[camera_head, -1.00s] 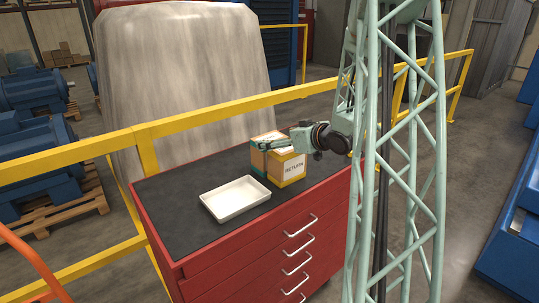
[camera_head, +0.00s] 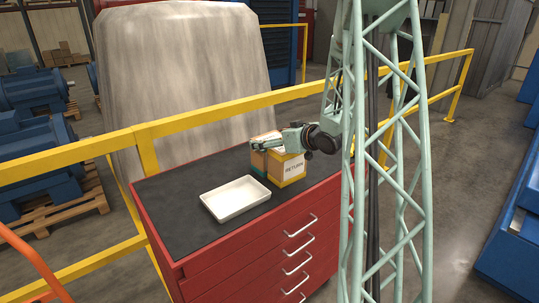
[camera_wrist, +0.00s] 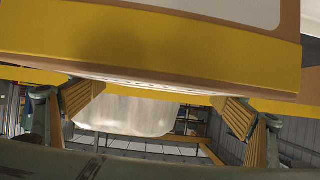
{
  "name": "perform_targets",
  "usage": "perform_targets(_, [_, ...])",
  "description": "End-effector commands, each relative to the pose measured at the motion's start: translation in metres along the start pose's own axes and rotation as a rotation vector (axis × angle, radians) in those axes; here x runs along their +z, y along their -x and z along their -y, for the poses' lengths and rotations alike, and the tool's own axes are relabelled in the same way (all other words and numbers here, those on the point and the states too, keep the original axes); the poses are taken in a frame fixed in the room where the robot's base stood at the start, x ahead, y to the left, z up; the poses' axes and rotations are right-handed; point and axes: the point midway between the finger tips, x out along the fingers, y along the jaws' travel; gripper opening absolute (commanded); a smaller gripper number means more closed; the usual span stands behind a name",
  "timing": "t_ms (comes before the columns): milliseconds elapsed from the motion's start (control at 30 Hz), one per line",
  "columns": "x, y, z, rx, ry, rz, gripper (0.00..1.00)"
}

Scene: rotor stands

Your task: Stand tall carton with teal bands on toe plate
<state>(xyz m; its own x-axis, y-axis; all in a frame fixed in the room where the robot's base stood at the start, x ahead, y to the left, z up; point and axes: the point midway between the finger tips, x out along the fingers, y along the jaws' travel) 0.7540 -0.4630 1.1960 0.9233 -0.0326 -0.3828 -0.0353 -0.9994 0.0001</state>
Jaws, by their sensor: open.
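A carton with teal trim (camera_head: 260,173) stands on the cabinet top, mostly hidden behind a carton with yellow bands marked RETURN (camera_head: 293,170). How tall the teal one is I cannot tell. My gripper (camera_head: 257,146) is above the cartons, pointing left, and partly covers them. In the wrist view my gripper (camera_wrist: 165,112) is open, its two ribbed finger pads wide apart. A yellow-banded carton face (camera_wrist: 150,40) fills the top of that view, very close to the fingers; whether it touches them I cannot tell. I cannot make out a toe plate.
The cartons stand on a red drawer cabinet (camera_head: 205,235) with a dark top, beside an empty white tray (camera_head: 236,198). A yellow railing (camera_head: 205,131) runs behind. A slanting orange bar (camera_head: 36,262) shows at the lower left. The top's left part is clear.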

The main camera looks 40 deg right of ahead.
Motion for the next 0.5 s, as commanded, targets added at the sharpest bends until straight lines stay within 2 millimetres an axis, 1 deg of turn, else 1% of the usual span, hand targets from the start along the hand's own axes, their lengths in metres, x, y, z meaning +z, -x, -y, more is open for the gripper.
perform_targets(100, [0.0000,0.0001,0.0000,0.000,0.000,0.000,0.93])
perform_targets(133, [0.0000,0.0001,0.0000,0.000,0.000,0.000,0.91])
perform_targets(500, [0.0000,0.0001,0.0000,0.000,0.000,0.000,0.57])
